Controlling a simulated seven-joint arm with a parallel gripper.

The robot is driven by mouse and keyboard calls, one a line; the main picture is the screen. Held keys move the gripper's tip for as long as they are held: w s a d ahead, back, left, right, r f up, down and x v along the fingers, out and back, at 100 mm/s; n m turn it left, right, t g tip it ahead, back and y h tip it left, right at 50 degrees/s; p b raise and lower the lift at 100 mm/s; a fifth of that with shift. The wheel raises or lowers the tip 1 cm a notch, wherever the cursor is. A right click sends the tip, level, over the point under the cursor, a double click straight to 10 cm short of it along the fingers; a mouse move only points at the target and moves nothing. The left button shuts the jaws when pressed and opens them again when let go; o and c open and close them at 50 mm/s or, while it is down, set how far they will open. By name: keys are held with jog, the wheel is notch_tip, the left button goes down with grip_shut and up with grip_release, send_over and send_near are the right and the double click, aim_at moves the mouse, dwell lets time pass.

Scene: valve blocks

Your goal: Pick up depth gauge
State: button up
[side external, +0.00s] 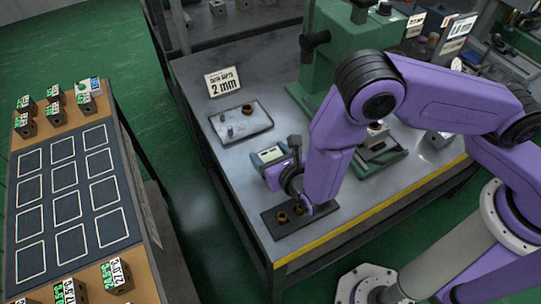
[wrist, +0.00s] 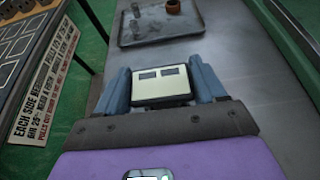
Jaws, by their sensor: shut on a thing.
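A boxy device with a cream face and two dark windows, which I take to be the depth gauge (wrist: 161,86), sits between the two blue fingers of my gripper (wrist: 160,92). The fingers press on its left and right sides. In the side external view the gauge (side external: 269,155) shows at my gripper (side external: 279,166), above the grey bench behind a dark plate. Its underside is hidden, so I cannot tell whether it touches the bench.
The dark plate (side external: 268,222) holds several brass-coloured rings. A grey tray (side external: 251,123) with small parts and a "2 mm" sign (side external: 225,82) stand farther back. A green machine (side external: 345,50) rises behind my arm. A gridded board (side external: 75,185) stands left across a gap.

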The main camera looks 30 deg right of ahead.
aim_at(271, 155)
jog(key=shift+r, duration=0.6)
notch_tip(271, 155, up, 2)
jog(key=shift+s+r, duration=0.1)
jog(key=s+d+r, duration=0.8)
jog(key=s+r, duration=0.1)
jog(key=s, duration=0.2)
jog(key=w+d+r+h, duration=0.1)
jog(key=w+d+r, duration=0.9)
jog(key=w+d+r+y, duration=0.1)
jog(key=w+d+r, duration=0.1)
jog(key=d+r, duration=1.15)
jog(key=s+a+f, duration=0.2)
jog(key=a+f, duration=1.1)
jog(key=s+a+f, duration=1)
